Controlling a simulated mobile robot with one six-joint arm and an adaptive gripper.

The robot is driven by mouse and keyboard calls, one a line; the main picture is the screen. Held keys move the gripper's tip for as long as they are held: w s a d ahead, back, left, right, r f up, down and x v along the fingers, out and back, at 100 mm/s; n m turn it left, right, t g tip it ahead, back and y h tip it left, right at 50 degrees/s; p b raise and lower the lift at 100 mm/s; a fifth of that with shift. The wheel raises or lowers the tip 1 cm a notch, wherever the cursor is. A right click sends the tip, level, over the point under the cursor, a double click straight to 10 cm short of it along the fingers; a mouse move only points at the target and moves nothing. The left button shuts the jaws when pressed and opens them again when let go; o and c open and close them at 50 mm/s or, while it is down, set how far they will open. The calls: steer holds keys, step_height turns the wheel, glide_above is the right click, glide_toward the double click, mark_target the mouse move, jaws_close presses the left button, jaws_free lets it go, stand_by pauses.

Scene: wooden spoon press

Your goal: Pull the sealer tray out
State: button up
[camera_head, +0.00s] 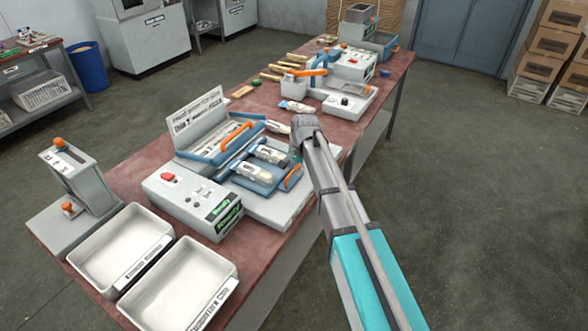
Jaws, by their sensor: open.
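The sealer is a grey-white machine with a raised, printed lid (197,122) and an orange lid handle (236,135). Its blue sealer tray (252,186) lies in front of the lid opening. The tray has an orange handle (292,178) at its near right side. Two pale packets lie on the tray, one nearer (252,172) and one farther (271,155). My gripper (297,157) is open, just beyond the tray's right end, above and behind the orange handle. My wrist hides most of the fingers, and I cannot tell whether they touch anything.
A control box (192,200) stands left of the tray. Two white bins (215,262) fill the table's near end, beside a small press (80,180). Another machine (350,65) stands at the far end.

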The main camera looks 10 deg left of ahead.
jaws_close()
steer(key=shift+s+d, duration=0.4)
steer(key=shift+d, duration=0.5)
steer(key=shift+s+d, duration=0.35)
steer(key=shift+d, duration=0.6)
steer(key=shift+s+d, duration=0.4)
steer(key=shift+d, duration=0.5)
jaws_free()
steer(key=shift+d, duration=0.1)
steer(key=shift+w+a, duration=0.1)
steer(key=shift+a, duration=0.15)
